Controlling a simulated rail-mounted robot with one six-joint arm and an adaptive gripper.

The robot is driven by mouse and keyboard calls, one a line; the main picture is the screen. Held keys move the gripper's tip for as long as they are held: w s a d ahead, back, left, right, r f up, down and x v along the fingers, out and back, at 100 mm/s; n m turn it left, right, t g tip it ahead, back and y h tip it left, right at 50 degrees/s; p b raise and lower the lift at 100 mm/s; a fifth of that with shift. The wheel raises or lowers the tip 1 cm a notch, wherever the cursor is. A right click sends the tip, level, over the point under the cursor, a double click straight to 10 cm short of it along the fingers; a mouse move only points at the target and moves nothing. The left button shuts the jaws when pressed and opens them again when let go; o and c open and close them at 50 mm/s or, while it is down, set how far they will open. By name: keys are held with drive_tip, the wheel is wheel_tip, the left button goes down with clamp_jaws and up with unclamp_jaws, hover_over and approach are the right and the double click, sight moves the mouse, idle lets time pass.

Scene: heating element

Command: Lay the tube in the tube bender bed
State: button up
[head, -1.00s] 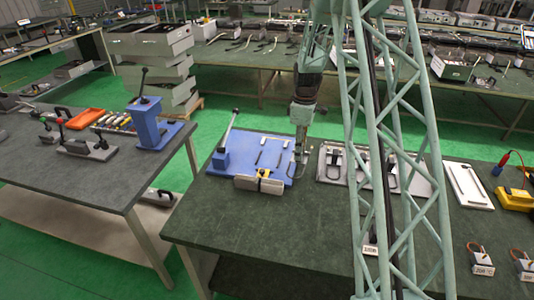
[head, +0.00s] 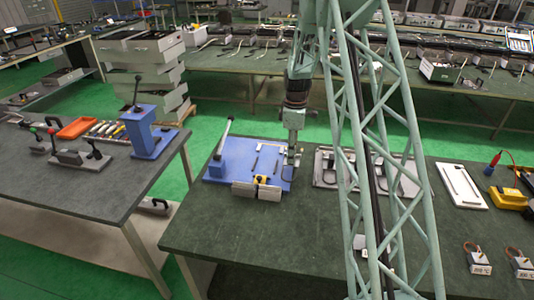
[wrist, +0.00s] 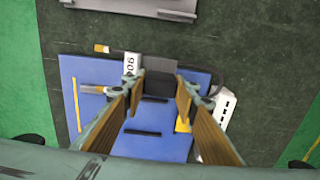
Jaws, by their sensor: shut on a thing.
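The blue tube bender (head: 220,172) stands on the dark green table; its plate also shows in the wrist view (wrist: 85,125). It has an upright lever (head: 226,135), pale blocks (head: 257,189) at its front edge and a small yellow part (wrist: 183,125). My gripper (head: 292,158) is over the plate's right side. In the wrist view my gripper (wrist: 158,92) is closed around a dark block on the tube (wrist: 220,76). The tube looks U-shaped, with its grey bend at the right, copper-coloured ends at the left and a white tag (wrist: 131,64). I cannot tell whether it touches the bender.
A grey tray (head: 324,181) with dark bent pieces lies right of the bender. A white slotted plate (head: 461,186) and a yellow device (head: 508,198) lie further right. Another table with a blue press (head: 148,135) stands at left. The table's front is mostly clear.

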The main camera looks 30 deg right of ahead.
drive_tip(key=w+a, duration=0.1)
drive_tip(key=w, duration=0.3)
drive_tip(key=w+a, duration=0.2)
drive_tip(key=w, duration=0.2)
drive_tip(key=w+a+f, duration=0.1)
drive_tip(key=w+a, duration=0.1)
drive_tip(key=w, duration=0.2)
drive_tip(key=shift+w+f+p, duration=0.1)
drive_tip(key=shift+p, duration=0.2)
drive_tip(key=shift+w+a, duration=0.1)
drive_tip(key=shift+w, duration=0.1)
drive_tip(key=shift+w+a+f, duration=0.1)
drive_tip(key=shift+w+f, duration=0.05)
drive_tip(key=shift+w, duration=0.05)
drive_tip(key=shift+f, duration=1.65)
drive_tip(key=shift+f, duration=0.15)
drive_tip(key=o, duration=0.9)
drive_tip(key=shift+o, duration=0.2)
drive_tip(key=shift+r, duration=0.2)
